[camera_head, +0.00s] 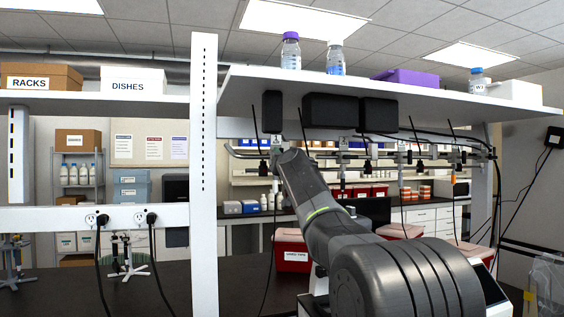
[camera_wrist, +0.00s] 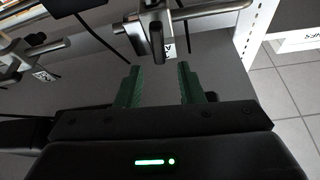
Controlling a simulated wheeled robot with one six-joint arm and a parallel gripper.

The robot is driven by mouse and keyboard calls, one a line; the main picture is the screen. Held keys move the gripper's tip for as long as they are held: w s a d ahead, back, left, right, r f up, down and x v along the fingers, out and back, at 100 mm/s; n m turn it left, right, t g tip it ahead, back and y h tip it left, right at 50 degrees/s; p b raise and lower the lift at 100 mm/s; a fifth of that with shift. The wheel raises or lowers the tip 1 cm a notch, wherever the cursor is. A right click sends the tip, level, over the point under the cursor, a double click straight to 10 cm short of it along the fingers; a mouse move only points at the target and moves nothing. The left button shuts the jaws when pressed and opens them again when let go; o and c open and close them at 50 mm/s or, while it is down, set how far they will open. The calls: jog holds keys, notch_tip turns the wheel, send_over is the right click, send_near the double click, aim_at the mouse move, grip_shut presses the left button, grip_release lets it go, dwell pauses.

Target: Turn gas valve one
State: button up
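In the wrist view my gripper (camera_wrist: 158,68) is open, its two green fingers apart with nothing between them. A metal gas valve (camera_wrist: 155,32) on a pipe is just beyond the fingertips, roughly in line with the gap and apart from them. A small white tag (camera_wrist: 167,48) beside it is partly hidden and I cannot read its number. A second valve fitting (camera_wrist: 20,55) is at the left with its own tag. In the head view the gas pipe (camera_head: 325,153) with several valves runs below the shelf; my arm reaches up to its left part and hides my fingers.
A shelf (camera_head: 390,100) with bottles and boxes is above the pipe. A white upright post (camera_head: 204,180) stands left of my arm. Black cables hang around the pipe. Red-and-white bins (camera_head: 292,255) stand on the dark bench behind my arm.

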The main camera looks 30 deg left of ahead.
jog(key=b+v, duration=0.3)
jog(key=v, duration=0.4)
jog(key=shift+c, duration=0.4)
